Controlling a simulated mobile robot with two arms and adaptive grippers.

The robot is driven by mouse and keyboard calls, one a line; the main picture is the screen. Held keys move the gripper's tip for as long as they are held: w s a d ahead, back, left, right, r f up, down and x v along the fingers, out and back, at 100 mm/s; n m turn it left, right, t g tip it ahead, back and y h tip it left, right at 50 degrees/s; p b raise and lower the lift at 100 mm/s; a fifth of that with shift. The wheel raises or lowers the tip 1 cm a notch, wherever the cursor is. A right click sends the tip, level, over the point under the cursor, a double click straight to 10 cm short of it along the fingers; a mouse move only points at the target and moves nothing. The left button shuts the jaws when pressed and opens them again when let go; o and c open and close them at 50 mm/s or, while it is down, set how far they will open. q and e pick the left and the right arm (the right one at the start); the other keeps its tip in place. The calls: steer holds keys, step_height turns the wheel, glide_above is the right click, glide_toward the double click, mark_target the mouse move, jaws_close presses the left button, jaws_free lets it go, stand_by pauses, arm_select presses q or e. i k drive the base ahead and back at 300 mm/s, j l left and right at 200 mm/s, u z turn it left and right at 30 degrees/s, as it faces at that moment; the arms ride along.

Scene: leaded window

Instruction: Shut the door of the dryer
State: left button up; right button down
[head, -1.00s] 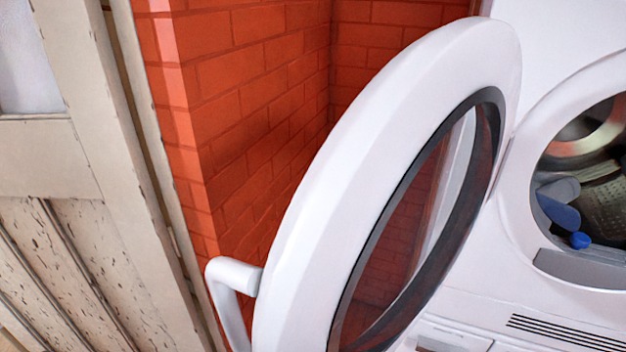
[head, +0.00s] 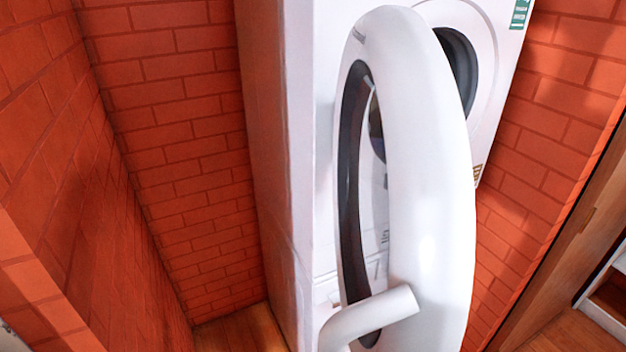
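The white dryer (head: 325,130) stands against a brick wall in the head view. Its round door (head: 435,190) is open and stands out toward me, seen nearly edge-on, with a dark ring around its window. A white handle (head: 370,318) sticks out from the lower part of the door. The dark drum opening (head: 458,65) shows partly behind the door; the rest is hidden by it. Neither of my grippers is in view, and nothing of mine is seen touching the door.
Orange brick walls stand on the left (head: 60,130) and right (head: 545,130) of the dryer. A strip of wooden floor (head: 240,330) shows at the lower left. A wooden frame (head: 560,270) and a pale shelf edge are at the lower right.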

mark_target(424, 194)
steer(key=j+z, duration=0.35)
steer(key=z, duration=0.2)
steer(key=i+l+u, duration=0.1)
steer(key=l+u, duration=0.65)
steer(key=l, duration=0.2)
steer(key=l+u, duration=0.4)
steer(key=k+l+u, duration=0.1)
steer(key=l+u, duration=0.25)
steer(key=l, duration=0.25)
